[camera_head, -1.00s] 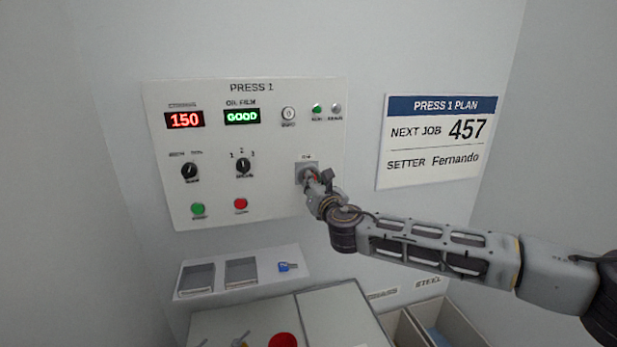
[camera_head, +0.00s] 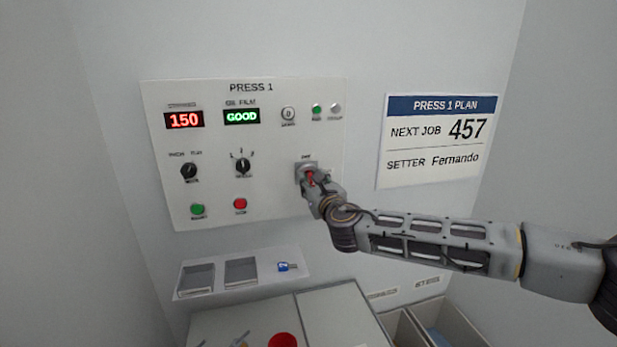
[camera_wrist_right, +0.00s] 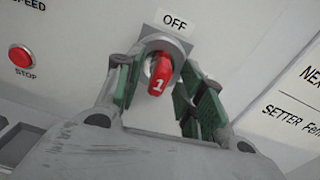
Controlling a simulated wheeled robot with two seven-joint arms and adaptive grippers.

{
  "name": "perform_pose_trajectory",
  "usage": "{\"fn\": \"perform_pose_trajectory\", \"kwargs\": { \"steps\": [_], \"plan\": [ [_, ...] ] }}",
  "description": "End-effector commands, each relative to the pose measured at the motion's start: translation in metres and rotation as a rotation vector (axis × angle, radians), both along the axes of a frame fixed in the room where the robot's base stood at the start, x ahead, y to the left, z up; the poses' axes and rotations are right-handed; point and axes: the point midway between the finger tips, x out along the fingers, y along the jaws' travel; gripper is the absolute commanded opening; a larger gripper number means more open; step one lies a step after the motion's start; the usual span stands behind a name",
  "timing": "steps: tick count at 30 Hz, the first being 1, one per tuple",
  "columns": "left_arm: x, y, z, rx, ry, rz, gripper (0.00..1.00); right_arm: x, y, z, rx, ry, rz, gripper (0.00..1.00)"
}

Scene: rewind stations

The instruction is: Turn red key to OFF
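The red key (camera_wrist_right: 160,75), marked 1, sits in a grey key switch (camera_wrist_right: 168,46) under a label reading OFF (camera_wrist_right: 175,21). In the head view the red key (camera_head: 309,178) shows small at the lower right of the press panel, beside my fingers. My right gripper (camera_wrist_right: 161,82) is at the switch, with one green-padded finger on each side of the key. Gaps show between the pads and the key, so the gripper looks partly open around it. The key lies roughly in line with the label's upright. My left gripper is out of view.
The PRESS 1 panel (camera_head: 270,205) carries dials, displays and a red stop button (camera_head: 240,204) left of the key. Below is a shelf (camera_head: 258,283) with two trays and a blue key (camera_head: 288,266). A plan sign (camera_head: 437,142) hangs to the right.

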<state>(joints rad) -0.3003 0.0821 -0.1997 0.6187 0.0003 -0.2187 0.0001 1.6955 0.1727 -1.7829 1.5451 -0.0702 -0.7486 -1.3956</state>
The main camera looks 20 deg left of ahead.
Motion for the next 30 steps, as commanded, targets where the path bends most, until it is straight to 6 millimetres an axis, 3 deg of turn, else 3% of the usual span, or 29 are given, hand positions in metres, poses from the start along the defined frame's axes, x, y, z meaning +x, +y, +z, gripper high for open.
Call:
{"fn": "perform_pose_trajectory", "kwargs": {
  "steps": [10,30],
  "plan": [
    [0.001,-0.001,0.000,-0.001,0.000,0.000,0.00,-0.009,-0.007,0.000,0.002,0.001,0.000,0.39],
    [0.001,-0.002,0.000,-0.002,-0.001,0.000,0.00,-0.055,-0.040,0.000,0.002,0.001,-0.001,0.39]
  ]
}}
